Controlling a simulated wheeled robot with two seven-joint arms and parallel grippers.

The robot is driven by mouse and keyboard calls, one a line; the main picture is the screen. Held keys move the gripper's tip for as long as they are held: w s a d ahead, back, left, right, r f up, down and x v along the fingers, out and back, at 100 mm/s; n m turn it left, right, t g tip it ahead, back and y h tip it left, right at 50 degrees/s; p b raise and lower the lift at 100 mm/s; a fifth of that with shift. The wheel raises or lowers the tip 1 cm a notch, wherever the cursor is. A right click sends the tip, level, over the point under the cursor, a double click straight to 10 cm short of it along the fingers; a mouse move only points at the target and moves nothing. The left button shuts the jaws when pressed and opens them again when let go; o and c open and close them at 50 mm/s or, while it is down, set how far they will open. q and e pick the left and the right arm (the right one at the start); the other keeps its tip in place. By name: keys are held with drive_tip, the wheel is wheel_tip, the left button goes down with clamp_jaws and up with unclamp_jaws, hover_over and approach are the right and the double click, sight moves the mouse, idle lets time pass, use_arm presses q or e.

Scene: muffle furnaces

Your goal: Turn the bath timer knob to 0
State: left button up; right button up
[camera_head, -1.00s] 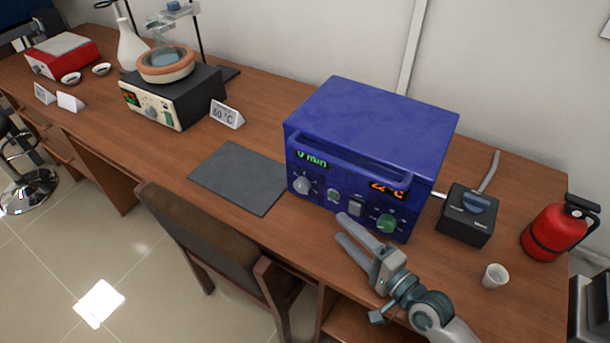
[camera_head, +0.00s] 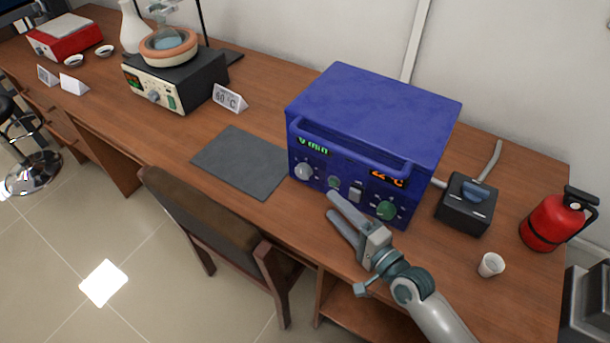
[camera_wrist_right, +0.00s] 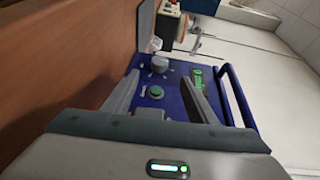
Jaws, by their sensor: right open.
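A blue box-shaped unit (camera_head: 375,108) stands on the bench, with a green display (camera_head: 312,144) that seems to read 0 min and an orange temperature display (camera_head: 388,178). Its front has a grey knob (camera_head: 303,171) under the green display and a green knob (camera_head: 386,210) at right. The grey knob shows in the wrist view (camera_wrist_right: 159,64). My right gripper (camera_head: 332,205) is open and empty, in front of the panel, apart from the grey knob. A black heater with an orange bowl (camera_head: 168,46) and a front knob (camera_head: 153,96) stands at back left. My left gripper is out of view.
A dark mat (camera_head: 240,161) lies left of the blue unit. A chair (camera_head: 205,212) stands at the bench front. A black box with a blue knob (camera_head: 466,204), a white cup (camera_head: 490,265) and a red extinguisher (camera_head: 549,222) are at right. A 60 °C sign (camera_head: 230,98) stands behind the mat.

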sight(303, 175)
drive_tip(key=p+x, duration=0.2)
drive_tip(key=x, duration=1)
drive_tip(key=shift+w+a+f, duration=0.1)
drive_tip(key=shift+w+a, duration=0.05)
drive_tip(key=shift+w, duration=0.1)
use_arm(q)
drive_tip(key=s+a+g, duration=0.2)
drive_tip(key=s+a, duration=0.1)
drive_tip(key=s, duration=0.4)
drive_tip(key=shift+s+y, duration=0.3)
use_arm(e)
drive_tip(key=shift+w+a, duration=0.25)
drive_tip(key=shift+w, duration=0.1)
drive_tip(key=shift+c, duration=0.7)
drive_tip(key=c, duration=0.9)
